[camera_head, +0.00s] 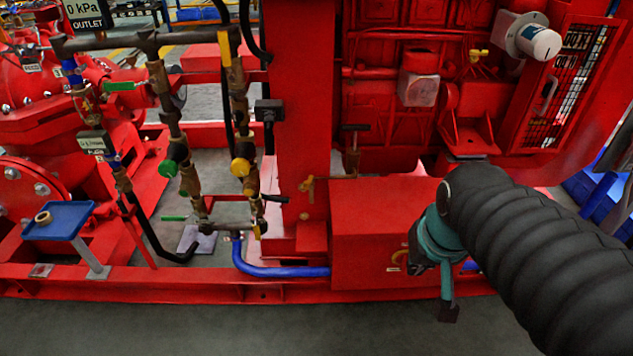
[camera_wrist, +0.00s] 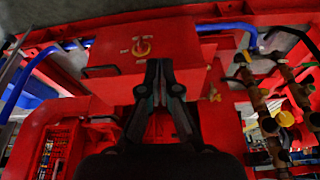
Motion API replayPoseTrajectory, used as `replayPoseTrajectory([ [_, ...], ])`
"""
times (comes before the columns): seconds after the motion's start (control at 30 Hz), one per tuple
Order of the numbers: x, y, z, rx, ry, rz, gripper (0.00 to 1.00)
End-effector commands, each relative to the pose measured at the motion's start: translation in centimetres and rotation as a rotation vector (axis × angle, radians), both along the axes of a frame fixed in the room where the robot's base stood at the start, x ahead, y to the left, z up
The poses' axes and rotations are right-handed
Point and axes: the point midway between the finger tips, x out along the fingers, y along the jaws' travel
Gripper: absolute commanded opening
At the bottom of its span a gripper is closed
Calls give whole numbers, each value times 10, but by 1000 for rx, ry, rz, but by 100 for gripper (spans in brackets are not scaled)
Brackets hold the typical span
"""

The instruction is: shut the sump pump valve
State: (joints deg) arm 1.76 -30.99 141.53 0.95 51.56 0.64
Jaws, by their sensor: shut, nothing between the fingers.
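No readable label marks the sump pump valve, so I cannot tell for certain which valve it is. A small brass fitting with a yellow ring (camera_wrist: 142,47) sits on the face of a red box (camera_wrist: 100,58); the box also shows in the head view (camera_head: 365,215). In the head view the fitting (camera_head: 394,266) is partly hidden beside my gripper (camera_head: 414,266). My gripper is shut and empty, its fingertips (camera_wrist: 159,66) close below the fitting in the wrist view. Contact cannot be told. Another brass valve (camera_head: 307,187) is on the red column.
A brass pipe manifold (camera_head: 170,115) with green and yellow handles stands left of the red column (camera_head: 298,100). A blue hose (camera_head: 275,270) runs along the base to the box. A blue tray (camera_head: 59,221) is at the left. Grey floor (camera_head: 200,325) in front is clear.

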Motion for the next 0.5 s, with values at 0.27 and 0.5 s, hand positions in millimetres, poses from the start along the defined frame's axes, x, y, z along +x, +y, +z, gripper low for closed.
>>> replayPoseTrajectory([
  [0.27,40,9,-20,120,130,-104,0],
  [0.5,82,23,-39,275,223,-296,0],
])
